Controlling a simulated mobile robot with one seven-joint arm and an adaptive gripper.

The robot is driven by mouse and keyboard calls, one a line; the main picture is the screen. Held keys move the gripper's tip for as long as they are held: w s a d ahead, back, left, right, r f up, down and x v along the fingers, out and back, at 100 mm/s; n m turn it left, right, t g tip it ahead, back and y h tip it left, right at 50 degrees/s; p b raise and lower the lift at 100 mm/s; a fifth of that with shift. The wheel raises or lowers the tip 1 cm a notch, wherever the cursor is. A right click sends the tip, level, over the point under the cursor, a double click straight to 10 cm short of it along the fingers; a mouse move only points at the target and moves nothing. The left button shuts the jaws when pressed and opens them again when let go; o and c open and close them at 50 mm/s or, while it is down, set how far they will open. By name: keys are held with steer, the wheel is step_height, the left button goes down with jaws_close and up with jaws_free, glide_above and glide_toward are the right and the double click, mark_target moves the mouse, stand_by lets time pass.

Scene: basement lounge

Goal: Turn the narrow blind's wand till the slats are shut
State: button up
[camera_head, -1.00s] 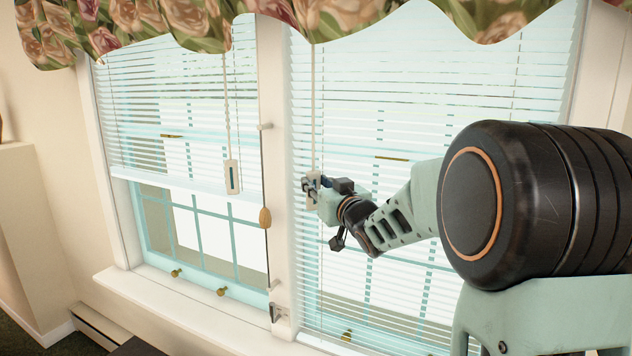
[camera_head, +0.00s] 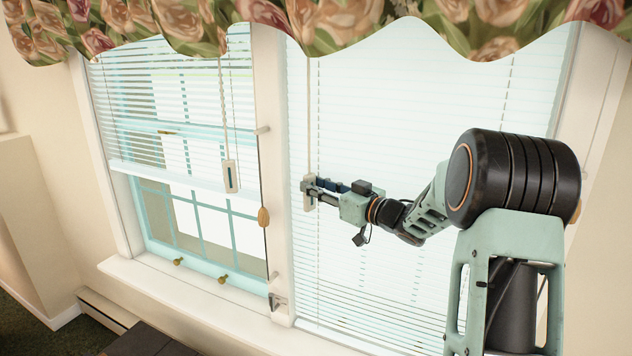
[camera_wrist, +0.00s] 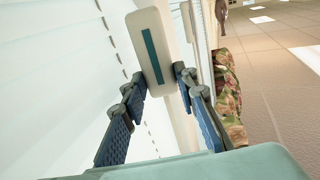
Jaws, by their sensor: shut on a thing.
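The right-hand blind (camera_head: 420,120) hangs down to the sill. Its slats look like an almost smooth pale sheet above, with thin lines and faint window shapes showing lower down. A pale wand with a flat white handle (camera_head: 309,198) hangs near its left edge. My gripper (camera_head: 312,190) is shut on this handle. In the wrist view, the handle (camera_wrist: 152,38), with its teal stripe, stands tilted between the fingertips of my gripper (camera_wrist: 160,80). The left blind (camera_head: 175,100) is partly raised, with gaps between its slats; its own white handle (camera_head: 231,176) hangs free.
A white post (camera_head: 271,110) divides the windows. A floral valance (camera_head: 350,22) runs above. The white sill (camera_head: 190,298) lies below, and a dark surface (camera_head: 150,343) is at the bottom.

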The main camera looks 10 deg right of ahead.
steer(key=shift+r, duration=0.15)
steer(key=o, duration=1.2)
steer(key=shift+c, duration=0.2)
steer(key=shift+a+f+b, duration=0.1)
steer(key=shift+f+b, duration=0.1)
steer(key=shift+b, duration=0.2)
steer(key=m+t+h+b, duration=0.1)
steer(key=m+h+b, duration=0.1)
steer(key=h+b, duration=0.1)
steer(key=a+m+t+h+b, duration=0.1)
steer(key=m+h+b, duration=0.2)
steer(key=b, duration=0.3)
steer(key=shift+s+t+h, duration=0.2)
steer(key=shift+t+h, duration=0.2)
steer(key=shift+h, duration=0.2)
steer(key=shift+a+r+m+h, duration=0.15)
steer(key=shift+m+h, duration=0.35)
steer(key=shift+h, duration=0.3)
steer(key=shift+a+m+h+p, duration=0.1)
steer(key=shift+m+h+p, duration=0.2)
steer(key=shift+m+h, duration=0.35)
